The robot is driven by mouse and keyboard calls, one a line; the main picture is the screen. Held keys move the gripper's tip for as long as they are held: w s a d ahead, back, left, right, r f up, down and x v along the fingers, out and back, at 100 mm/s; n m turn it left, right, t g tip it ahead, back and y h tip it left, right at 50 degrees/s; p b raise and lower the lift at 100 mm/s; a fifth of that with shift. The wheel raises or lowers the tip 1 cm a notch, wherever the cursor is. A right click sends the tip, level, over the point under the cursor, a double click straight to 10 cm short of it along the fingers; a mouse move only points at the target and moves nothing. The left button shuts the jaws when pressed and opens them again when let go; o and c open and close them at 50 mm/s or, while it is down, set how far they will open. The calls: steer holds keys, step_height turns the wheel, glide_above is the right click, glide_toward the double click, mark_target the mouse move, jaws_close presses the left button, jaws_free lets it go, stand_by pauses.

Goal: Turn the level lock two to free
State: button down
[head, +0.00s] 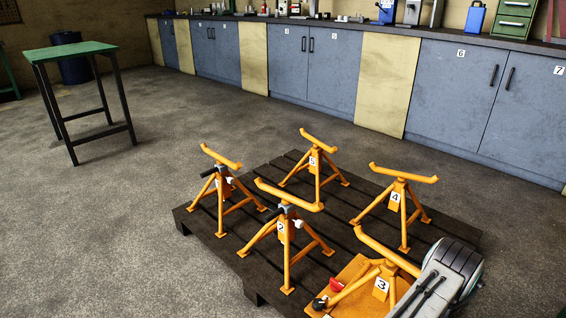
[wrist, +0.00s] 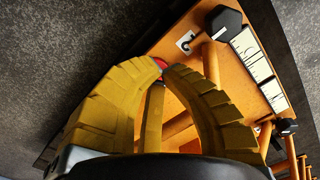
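In the wrist view my gripper (wrist: 162,68) shows as two yellow ribbed fingers with their tips close together. A small red part (wrist: 160,61) shows at the tips; I cannot tell whether they grip it. Up and right of them, a black faceted knob (wrist: 226,20) with a white line stands on an orange plate (wrist: 188,22), beside a white marked label (wrist: 258,68). I cannot tell whether this knob is level lock two. In the head view the orange stand marked 2 (head: 286,250) has a dark knob (head: 271,216) near its top. My gripper is not seen there.
A red knob (head: 336,284) and a black knob (head: 319,303) are by stand 3 (head: 381,284). The floor left of the pallet is clear.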

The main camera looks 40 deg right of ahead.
steer(key=shift+f+b, duration=2.25)
steer(key=shift+f, duration=1.05)
steer(key=shift+w+d, duration=0.35)
steer(key=shift+d, duration=0.15)
steer(key=shift+s+d, duration=0.45)
steer(key=shift+d, duration=0.05)
steer(key=shift+s+d, duration=0.1)
steer(key=shift+d, duration=0.2)
steer(key=shift+s+d, duration=0.1)
steer(key=shift+d, duration=0.45)
steer(key=shift+s, duration=0.4)
steer(key=shift+r, duration=0.2)
